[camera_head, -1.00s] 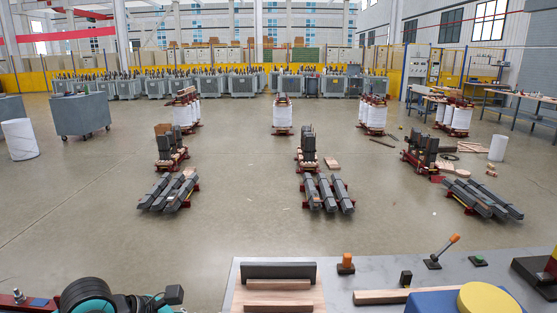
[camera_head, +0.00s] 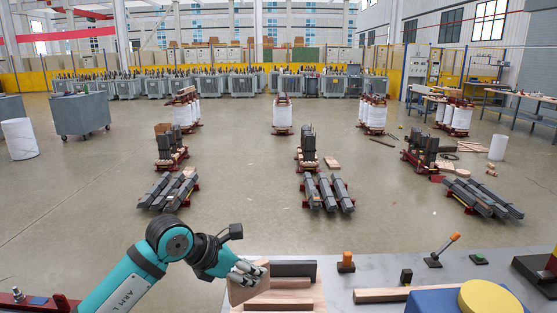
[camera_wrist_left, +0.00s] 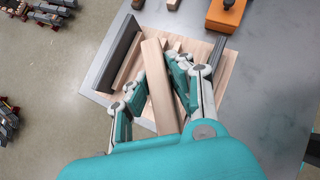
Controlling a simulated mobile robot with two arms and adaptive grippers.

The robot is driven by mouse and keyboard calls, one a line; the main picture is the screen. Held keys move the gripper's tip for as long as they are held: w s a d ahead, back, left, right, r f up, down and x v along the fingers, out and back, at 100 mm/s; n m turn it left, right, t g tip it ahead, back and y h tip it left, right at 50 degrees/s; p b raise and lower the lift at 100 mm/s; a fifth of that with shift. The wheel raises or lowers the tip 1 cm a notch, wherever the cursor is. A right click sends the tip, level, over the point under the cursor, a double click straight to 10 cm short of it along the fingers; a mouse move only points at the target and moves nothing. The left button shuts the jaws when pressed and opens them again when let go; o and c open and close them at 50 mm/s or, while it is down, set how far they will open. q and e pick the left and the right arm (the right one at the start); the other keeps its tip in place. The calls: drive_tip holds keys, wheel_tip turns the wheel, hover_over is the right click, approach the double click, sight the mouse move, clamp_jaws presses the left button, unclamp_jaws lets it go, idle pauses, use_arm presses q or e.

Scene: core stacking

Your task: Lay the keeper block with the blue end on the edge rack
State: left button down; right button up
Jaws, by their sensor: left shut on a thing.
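My left gripper (camera_head: 247,275) is over the left part of a pale wooden board on the bench. It is shut on a long pale wooden block (camera_head: 243,291). In the left wrist view, this block (camera_wrist_left: 158,82) stands out between the fingers of the gripper (camera_wrist_left: 156,92), above the board (camera_wrist_left: 224,66). No blue end shows on the held block in either view. A dark grey bar (camera_head: 293,269) runs along the board's far edge, with wooden strips (camera_head: 290,283) nearer. I cannot tell for certain which part is the edge rack. My right gripper is not in view.
A long wooden bar (camera_head: 381,295) lies beside a blue block with a yellow disc (camera_head: 488,298).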

use_arm(q)
drive_tip(key=w+d+r, duration=0.1)
drive_tip(key=w+d, duration=0.4)
drive_tip(key=w, duration=0.2)
drive_tip(key=shift+r+b, duration=0.3)
drive_tip(key=shift+b, duration=0.1)
drive_tip(key=shift+a, duration=0.1)
